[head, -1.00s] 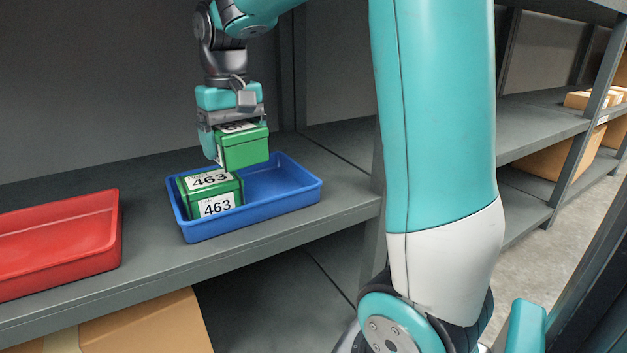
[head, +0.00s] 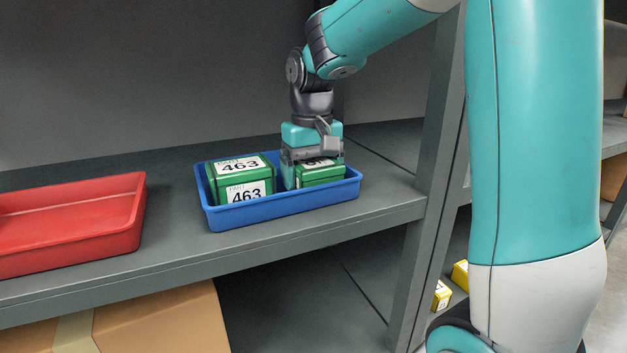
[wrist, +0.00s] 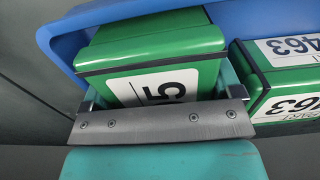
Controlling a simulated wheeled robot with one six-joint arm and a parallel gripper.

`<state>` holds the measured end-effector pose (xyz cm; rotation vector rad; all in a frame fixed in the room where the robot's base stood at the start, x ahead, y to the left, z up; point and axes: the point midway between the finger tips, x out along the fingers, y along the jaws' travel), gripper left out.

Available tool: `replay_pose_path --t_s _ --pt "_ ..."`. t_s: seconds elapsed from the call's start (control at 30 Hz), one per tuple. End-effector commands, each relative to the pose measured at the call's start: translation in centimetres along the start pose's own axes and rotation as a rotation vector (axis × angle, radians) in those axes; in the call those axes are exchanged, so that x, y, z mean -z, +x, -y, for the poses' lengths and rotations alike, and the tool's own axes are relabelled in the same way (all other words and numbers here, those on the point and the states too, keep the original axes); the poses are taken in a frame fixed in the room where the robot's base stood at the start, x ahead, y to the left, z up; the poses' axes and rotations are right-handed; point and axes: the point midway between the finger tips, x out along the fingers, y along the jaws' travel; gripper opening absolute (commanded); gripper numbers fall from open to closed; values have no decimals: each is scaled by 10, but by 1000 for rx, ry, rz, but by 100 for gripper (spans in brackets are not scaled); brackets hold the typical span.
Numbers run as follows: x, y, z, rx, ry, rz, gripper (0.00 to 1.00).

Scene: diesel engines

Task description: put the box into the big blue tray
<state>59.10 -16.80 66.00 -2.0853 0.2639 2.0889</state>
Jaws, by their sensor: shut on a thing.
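The big blue tray (head: 285,206) stands on the grey shelf in the head view. A green box (head: 320,172) with a white label is in my gripper (head: 314,170), low inside the right part of the tray. In the wrist view the same box (wrist: 150,50) sits between my fingers, with the blue tray wall (wrist: 190,22) behind it. My gripper is shut on this box. The box's underside is hidden, so I cannot tell if it touches the tray floor. Another green box (head: 240,180), labelled 463, stands in the left part of the tray, apart from the held one.
A red tray (head: 70,225), empty where it shows, stands on the shelf to the left. A grey shelf post (head: 440,150) rises to the right of the blue tray. A cardboard box (head: 150,320) and small yellow boxes (head: 441,296) are lower down.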

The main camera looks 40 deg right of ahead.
Motion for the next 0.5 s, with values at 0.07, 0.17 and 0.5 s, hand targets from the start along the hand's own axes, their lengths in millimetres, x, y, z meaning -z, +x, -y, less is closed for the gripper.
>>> replay_pose_path --t_s 0.07,0.17,0.5 --pt "0 -2 0 0 0 -3 45" --pt "0 -3 0 0 0 -3 45" --pt "0 1 0 0 1 -1 100"
